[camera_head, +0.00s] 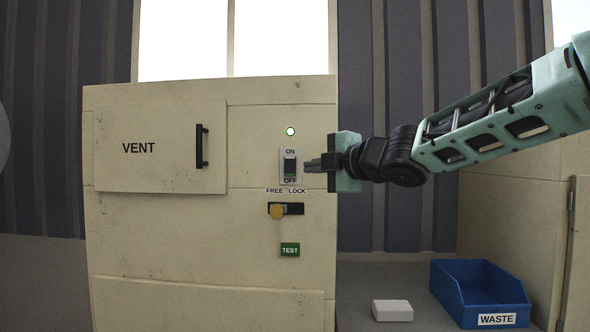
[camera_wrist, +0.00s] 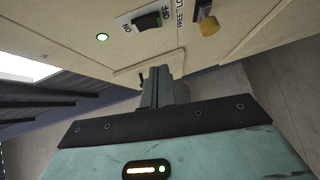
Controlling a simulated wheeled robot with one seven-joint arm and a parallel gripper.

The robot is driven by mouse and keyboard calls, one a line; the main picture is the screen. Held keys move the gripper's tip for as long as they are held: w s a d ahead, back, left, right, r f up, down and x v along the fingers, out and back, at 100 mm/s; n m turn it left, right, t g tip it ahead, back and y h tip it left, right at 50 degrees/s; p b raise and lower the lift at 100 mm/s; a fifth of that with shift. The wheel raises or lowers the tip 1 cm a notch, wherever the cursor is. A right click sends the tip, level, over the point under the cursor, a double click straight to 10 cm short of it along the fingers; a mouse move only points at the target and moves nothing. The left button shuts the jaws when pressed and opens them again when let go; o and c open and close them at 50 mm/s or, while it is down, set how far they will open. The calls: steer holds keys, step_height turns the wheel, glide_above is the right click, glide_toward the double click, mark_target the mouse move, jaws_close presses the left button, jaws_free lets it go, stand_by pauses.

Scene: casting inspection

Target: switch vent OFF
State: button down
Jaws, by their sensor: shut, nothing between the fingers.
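The beige vent cabinet (camera_head: 150,235) fills the left and middle of the head view. Its dark rocker switch (camera_head: 290,166) sits between the labels ON above and OFF below. My gripper (camera_head: 308,165) is shut and empty, just right of the switch in the head view. In the wrist view its fingertips (camera_wrist: 161,72) appear apart from the switch. I cannot tell exactly which way the rocker is tipped.
The VENT door (camera_head: 160,165) with a black handle (camera_head: 202,146) is closed. A blue WASTE bin (camera_head: 447,290) and a pale block (camera_head: 392,310) are at lower right.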

mark_target(284, 172)
steer(key=p+x, duration=0.1)
steer(key=x, duration=0.2)
steer(key=p+x, duration=0.1)
steer(key=x, duration=0.2)
steer(key=w+d+p+x, duration=0.1)
steer(key=p+x, duration=0.1)
steer(key=x, duration=0.1)
steer(key=shift+d+r, duration=0.15)
steer(key=shift+w+f+p, duration=0.25)
steer(key=shift+w+p, duration=0.2)
steer(key=shift+w, duration=0.35)
steer(key=shift+f, duration=0.1)
